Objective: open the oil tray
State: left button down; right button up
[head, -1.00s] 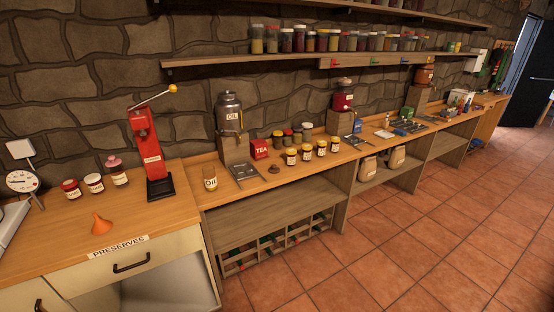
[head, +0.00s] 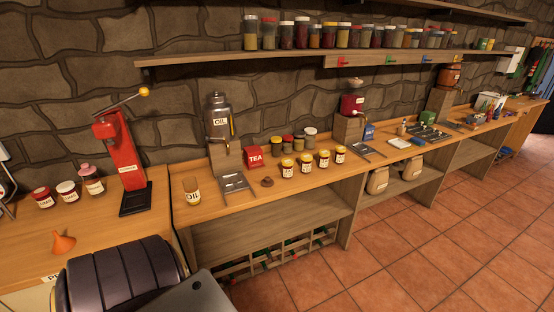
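A steel canister labelled OIL (head: 218,122) stands on a wooden block (head: 226,160) at the back of the counter, against the stone wall. A flat grey metal tray (head: 236,187) lies on the counter in front of the block. I cannot tell from here how it opens. A jar with an OIL label (head: 192,190) stands to the left of the tray. Neither of my grippers shows. A dark ribbed part and a grey panel at the bottom left look like my own arm.
A red lever press (head: 122,160), small jars and an orange funnel (head: 62,243) are on the left counter. A red TEA box (head: 255,157), several yellow-labelled jars and a brown knob-like lid (head: 267,182) stand right of the tray. Tiled floor (head: 390,262) is clear in front.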

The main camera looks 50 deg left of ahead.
aim_at(233, 179)
jog(key=i+z, duration=0.7)
jog(key=z, duration=0.2)
jog(key=i+l+z, duration=0.1)
jog(key=i+z, duration=0.5)
jog(key=z, duration=0.15)
jog(key=i+z, duration=0.4)
jog(key=k+u, duration=0.1)
jog(key=u, duration=4.15)
